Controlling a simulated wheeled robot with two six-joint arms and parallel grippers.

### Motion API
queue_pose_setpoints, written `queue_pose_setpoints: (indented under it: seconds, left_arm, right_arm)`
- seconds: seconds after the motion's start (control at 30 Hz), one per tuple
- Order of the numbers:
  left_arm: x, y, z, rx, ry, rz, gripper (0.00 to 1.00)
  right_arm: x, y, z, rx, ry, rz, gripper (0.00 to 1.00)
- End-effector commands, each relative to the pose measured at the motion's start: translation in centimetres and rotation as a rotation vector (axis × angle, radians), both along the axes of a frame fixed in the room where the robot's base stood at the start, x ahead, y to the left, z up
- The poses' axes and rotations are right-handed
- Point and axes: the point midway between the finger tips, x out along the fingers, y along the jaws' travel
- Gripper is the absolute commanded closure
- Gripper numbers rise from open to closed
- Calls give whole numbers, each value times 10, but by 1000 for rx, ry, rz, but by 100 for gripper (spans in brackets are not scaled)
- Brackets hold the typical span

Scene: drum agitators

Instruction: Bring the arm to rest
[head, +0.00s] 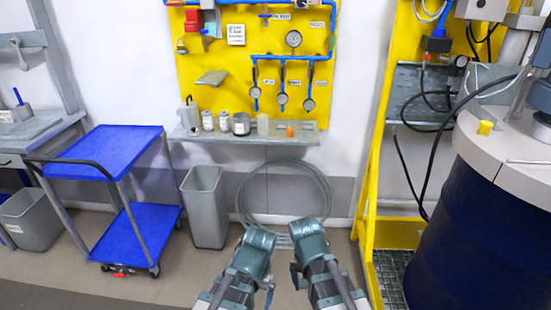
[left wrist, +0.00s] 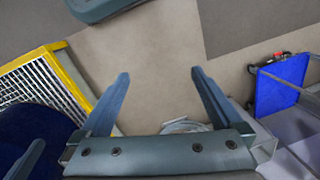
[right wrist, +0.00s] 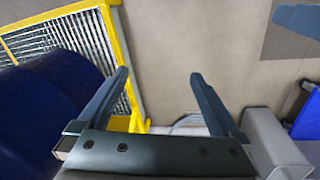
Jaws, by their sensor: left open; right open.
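My two arms come in at the bottom middle of the head view, side by side, with a narrow gap between them. In the right wrist view my right gripper (right wrist: 160,74) is also wide apart and empty above the floor. Neither gripper touches anything that shows.
A blue drum (head: 468,235) with a grey top stands at right, beside a yellow frame (head: 371,180) with a floor grating. A coiled hose (head: 243,200) leans on the wall ahead. A grey bin (head: 205,210) and a blue cart (head: 105,150) stand left.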

Motion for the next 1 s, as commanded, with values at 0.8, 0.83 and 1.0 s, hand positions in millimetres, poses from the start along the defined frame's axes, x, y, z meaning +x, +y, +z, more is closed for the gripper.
queue_pose_setpoints:
  seconds: [0.8, 0.83, 1.0]
  left_arm:
    - [-18, -1, -27, -5, 26, 16, 0]
    - [-19, -1, -27, -5, 26, 16, 0]
    - [-19, -1, -27, -5, 26, 16, 0]
  right_arm:
    - [53, 62, -28, 12, 30, 146, 0]
    - [53, 62, -28, 13, 31, 147, 0]
    - [54, 63, -28, 13, 31, 150, 0]
